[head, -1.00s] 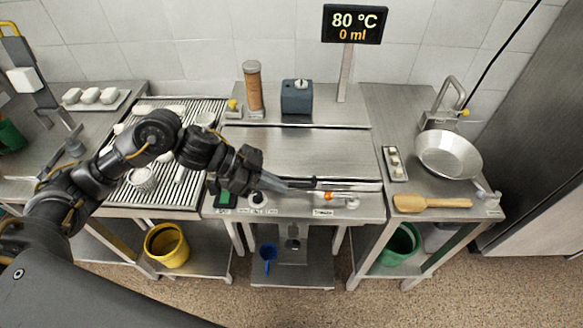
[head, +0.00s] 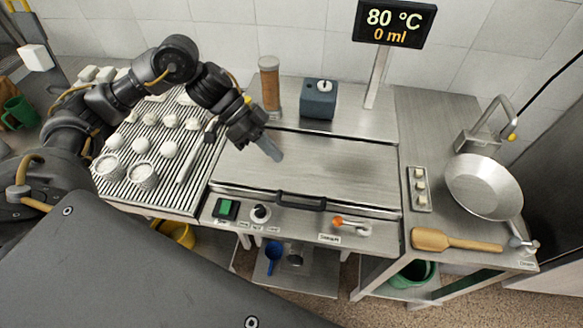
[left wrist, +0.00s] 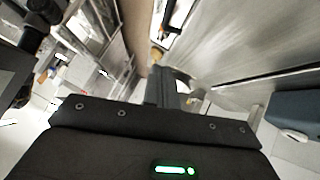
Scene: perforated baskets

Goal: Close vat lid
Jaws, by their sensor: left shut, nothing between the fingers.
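The vat lid (head: 330,172) is a flat brushed-steel panel in the middle of the counter. It lies down flat over the vat, with a black handle (head: 300,200) along its front edge. The inside of the vat is hidden. My left gripper (head: 272,152) is shut and empty, pointing down above the left part of the lid, behind the handle and apart from it. In the left wrist view the shut fingers (left wrist: 168,92) show with nothing between them. My right gripper is not in view.
A green switch (head: 226,209), a knob (head: 260,213) and an orange-tipped valve lever (head: 345,223) sit on the front panel. A ribbed drainboard (head: 120,185) with white items is left. A pan (head: 484,187) and wooden spatula (head: 460,240) are right. A blue-grey box (head: 319,98) stands behind.

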